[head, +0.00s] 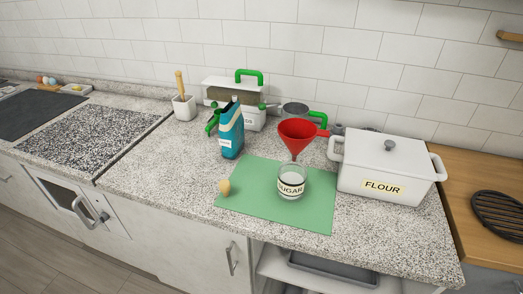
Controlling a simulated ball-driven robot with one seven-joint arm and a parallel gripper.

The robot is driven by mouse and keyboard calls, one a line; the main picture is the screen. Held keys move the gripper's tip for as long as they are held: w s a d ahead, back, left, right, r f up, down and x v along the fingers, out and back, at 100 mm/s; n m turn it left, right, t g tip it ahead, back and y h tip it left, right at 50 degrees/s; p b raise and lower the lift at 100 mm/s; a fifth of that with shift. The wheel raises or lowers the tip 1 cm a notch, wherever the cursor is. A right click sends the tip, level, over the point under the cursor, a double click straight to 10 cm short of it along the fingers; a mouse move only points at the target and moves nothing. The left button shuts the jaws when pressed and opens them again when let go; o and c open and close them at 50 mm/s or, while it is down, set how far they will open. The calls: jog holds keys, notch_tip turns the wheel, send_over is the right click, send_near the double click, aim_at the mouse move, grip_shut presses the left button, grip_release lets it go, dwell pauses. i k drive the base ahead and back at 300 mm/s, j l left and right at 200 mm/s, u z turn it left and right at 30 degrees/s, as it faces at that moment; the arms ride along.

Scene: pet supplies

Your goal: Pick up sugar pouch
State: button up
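A blue and teal pouch (230,131) stands upright on the granite counter, left of the middle in the head view. Its white label is too small to read, so I cannot tell by text that it is the sugar pouch. A green part (212,122) shows at its left edge. A clear jar labelled SUGAR (291,184) stands on a green mat (255,205), right of the pouch. My gripper is not in view.
A red funnel (297,136) shows above the jar. A white FLOUR box (386,167) stands right. A green-handled white container (252,115) and grey pot (293,109) are behind. A small tan object (225,187) lies at the mat's left edge.

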aim_at(231, 132)
jog(key=i+j+z, duration=0.2)
jog(key=j, duration=0.75)
jog(key=j+z, duration=0.15)
jog(key=j, duration=0.8)
